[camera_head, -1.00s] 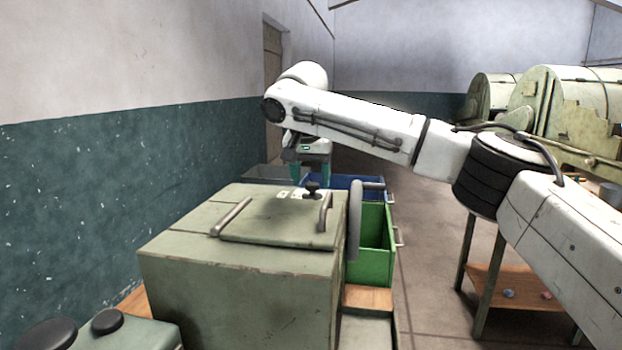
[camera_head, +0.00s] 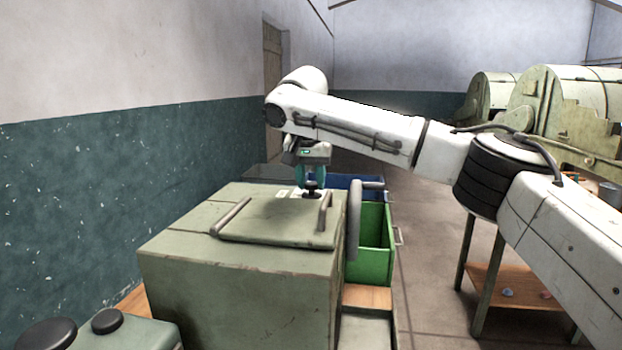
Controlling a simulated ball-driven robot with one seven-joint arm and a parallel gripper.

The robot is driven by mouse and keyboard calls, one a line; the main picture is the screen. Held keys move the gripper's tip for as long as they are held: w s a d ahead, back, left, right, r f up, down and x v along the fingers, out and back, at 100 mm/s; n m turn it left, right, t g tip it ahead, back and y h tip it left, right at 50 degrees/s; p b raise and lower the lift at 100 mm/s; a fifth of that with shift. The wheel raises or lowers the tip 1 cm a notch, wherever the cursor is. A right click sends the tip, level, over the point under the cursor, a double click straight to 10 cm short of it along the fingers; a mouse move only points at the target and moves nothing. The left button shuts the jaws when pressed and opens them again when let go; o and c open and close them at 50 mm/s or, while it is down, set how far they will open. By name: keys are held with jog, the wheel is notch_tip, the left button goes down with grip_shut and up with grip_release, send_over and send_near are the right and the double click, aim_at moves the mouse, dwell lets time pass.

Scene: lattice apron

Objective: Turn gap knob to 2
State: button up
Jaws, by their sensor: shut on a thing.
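The gap knob (camera_head: 313,190) is a small black knob on top of the green metal machine (camera_head: 240,285), near its far edge, behind the lid. My gripper (camera_head: 312,180) points down at the knob, its teal fingers closed around it. The white labels (camera_head: 285,193) beside the knob are too small to read. The knob's setting cannot be made out from here.
A lid with two bar handles (camera_head: 325,210) lies on the machine in front of the knob. Green (camera_head: 373,245) and blue (camera_head: 348,181) bins are beyond. A wooden-shelved stand (camera_head: 515,287) is at right.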

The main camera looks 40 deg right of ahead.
jog(key=shift+a+r+n+p, duration=0.1)
jog(key=shift+n+p, duration=0.4)
jog(key=shift+p, duration=1.1)
jog(key=shift+y+p, duration=0.3)
jog(key=shift+p, duration=0.15)
jog(key=shift+n+t+p, duration=0.3)
jog(key=shift+n+p, duration=0.5)
jog(key=shift+p, duration=0.25)
jog(key=n+p, duration=0.1)
jog(key=n+y+p, duration=0.1)
jog(key=n+p, duration=0.1)
jog(key=p, duration=0.1)
jog(key=shift+s+d+n+t, duration=0.15)
jog(key=shift+d+n+t, duration=0.15)
jog(key=shift+n+t, duration=0.1)
jog(key=shift+d+n+y+p, duration=0.1)
jog(key=shift+n+y+p, duration=0.6)
jog(key=shift+n+p, duration=0.5)
jog(key=o, duration=1)
jog(key=shift+o, duration=0.2)
